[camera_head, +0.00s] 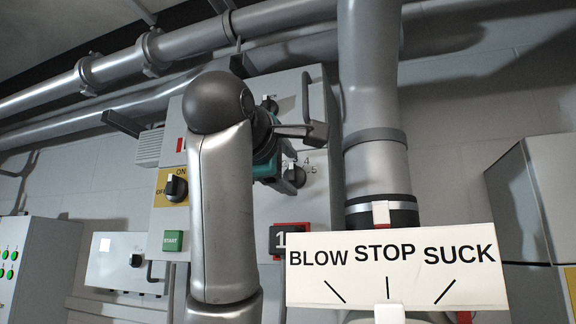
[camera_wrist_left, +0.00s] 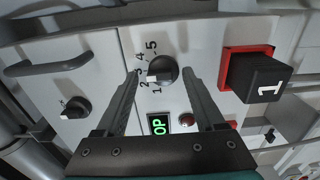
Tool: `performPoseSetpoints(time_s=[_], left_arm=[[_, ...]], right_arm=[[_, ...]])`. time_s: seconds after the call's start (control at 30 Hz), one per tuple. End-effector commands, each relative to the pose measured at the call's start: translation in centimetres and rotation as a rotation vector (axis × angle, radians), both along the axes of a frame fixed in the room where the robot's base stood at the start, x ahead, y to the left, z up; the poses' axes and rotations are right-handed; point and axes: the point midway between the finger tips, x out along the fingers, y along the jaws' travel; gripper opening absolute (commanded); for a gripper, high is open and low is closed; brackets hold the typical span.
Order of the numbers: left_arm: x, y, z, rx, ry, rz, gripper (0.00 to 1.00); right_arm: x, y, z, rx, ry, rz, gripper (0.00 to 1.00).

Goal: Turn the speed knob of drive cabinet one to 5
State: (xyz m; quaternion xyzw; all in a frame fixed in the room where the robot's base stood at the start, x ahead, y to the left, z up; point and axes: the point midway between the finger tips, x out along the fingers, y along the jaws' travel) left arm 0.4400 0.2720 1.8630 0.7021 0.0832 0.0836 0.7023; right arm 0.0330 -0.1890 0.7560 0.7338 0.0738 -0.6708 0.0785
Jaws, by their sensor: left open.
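Drive cabinet one (camera_head: 315,205) is a light grey box on the wall with a "1" plate (camera_head: 290,239). Its speed knob (camera_head: 294,174) is black with a white pointer, and the digits 3, 4 and 5 show around it. In the left wrist view the speed knob (camera_wrist_left: 164,69) has digits 1 to 5, and its pointer is at about 2. My left gripper (camera_head: 311,131) is open in front of the cabinet. In the wrist view its fingertips (camera_wrist_left: 161,74) appear on either side of the knob; I cannot tell the depth gap. My right gripper is out of view.
The cabinet also has an on/off switch (camera_head: 176,187), a green START button (camera_head: 173,240), and another knob (camera_wrist_left: 75,107) beside a handle (camera_wrist_left: 48,64). A BLOW STOP SUCK sign (camera_head: 395,268) and a vertical pipe (camera_head: 372,100) stand at the right.

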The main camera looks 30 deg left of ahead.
Motion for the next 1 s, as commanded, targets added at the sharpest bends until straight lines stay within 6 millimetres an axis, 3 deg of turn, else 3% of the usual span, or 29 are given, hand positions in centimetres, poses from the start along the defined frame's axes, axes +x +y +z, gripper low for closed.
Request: performPoseSetpoints(time_s=[0.1, 0.7, 1.0], left_arm=[[-0.01, 0.0, -0.02, 0.0, 0.0, 0.0, 0.69], [-0.02, -0.04, -0.01, 0.0, 0.001, -0.001, 0.02], [-0.03, -0.05, -0.02, 0.005, 0.002, -0.001, 0.0]], right_arm=[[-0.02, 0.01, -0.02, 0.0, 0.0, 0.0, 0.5], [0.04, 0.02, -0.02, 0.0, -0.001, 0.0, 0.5], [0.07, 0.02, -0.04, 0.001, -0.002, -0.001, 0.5]])
